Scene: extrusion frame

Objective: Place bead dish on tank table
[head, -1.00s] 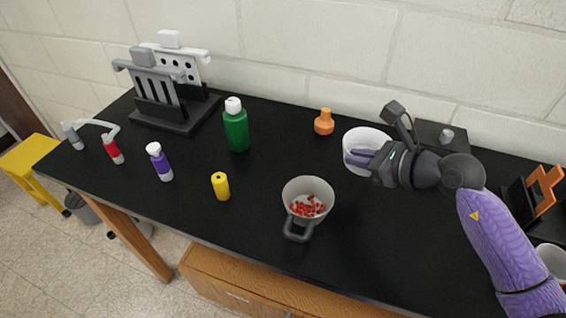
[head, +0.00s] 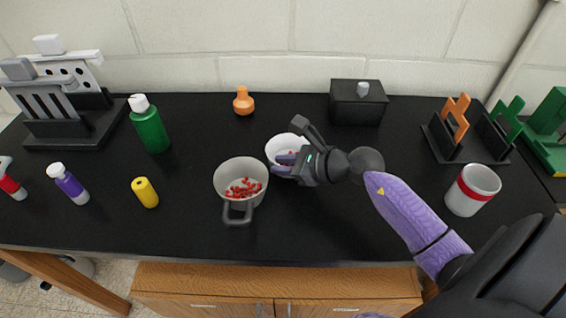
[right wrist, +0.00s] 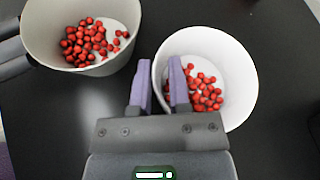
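The bead dish (head: 274,147) is a white round bowl with red beads in it. In the head view it is over the black bench, just right of a grey mug. My right gripper (head: 287,163) is at its near right side. In the right wrist view the purple fingers (right wrist: 160,82) straddle the wall of the dish (right wrist: 238,68), one inside and one outside, and look closed on it. Whether the dish clears the bench is hard to tell. My left gripper is not in view. No tank shows.
The grey mug (head: 229,173) with red beads stands close left of the dish. An orange bottle (head: 243,102), a black box (head: 357,104), a red-banded cup (head: 473,190) and racks (head: 450,130) stand around. The black bench (head: 330,225) is clear in front.

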